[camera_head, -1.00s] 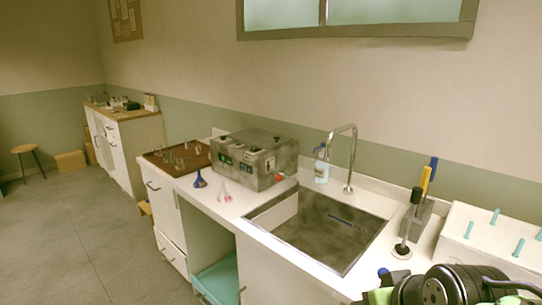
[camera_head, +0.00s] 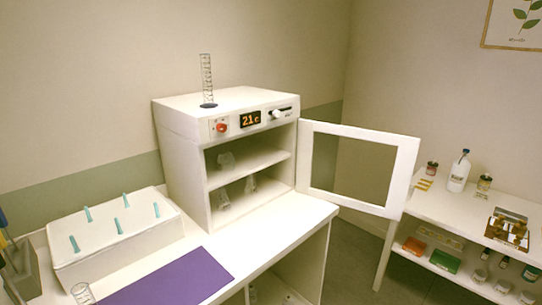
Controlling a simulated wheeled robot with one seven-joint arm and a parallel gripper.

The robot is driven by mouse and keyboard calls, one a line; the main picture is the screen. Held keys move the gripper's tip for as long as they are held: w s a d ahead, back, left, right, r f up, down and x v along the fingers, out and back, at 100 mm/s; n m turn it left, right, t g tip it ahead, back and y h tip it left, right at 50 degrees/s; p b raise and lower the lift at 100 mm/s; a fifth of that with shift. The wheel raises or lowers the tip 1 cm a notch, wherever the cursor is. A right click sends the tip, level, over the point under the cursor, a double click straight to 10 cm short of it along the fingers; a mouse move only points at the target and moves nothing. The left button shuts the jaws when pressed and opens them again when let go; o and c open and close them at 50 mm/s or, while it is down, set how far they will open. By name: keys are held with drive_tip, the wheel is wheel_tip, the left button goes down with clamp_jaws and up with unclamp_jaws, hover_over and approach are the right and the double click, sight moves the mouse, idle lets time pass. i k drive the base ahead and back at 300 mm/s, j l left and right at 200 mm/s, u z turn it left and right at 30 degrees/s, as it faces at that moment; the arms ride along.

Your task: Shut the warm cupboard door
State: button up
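The warm cupboard (camera_head: 180,137) is a white box on the white counter, with a red knob and a display reading 21c. Its door (camera_head: 409,165), a white frame around a see-through pane, stands wide open, swung out to the right from the cupboard's right edge. Glassware (camera_head: 250,184) stands on the cupboard's inner shelves, in plain view. My gripper is not in view now.
A tall clear cylinder (camera_head: 207,80) stands on the cupboard. A white peg rack (camera_head: 110,249) and a purple mat (camera_head: 178,280) lie to the left on the counter. A shelf table (camera_head: 462,212) with bottles stands right, close to the door's free edge.

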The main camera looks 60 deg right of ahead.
sight(408, 151)
drive_tip(key=l+z, duration=0.15)
drive_tip(key=z, duration=1.45)
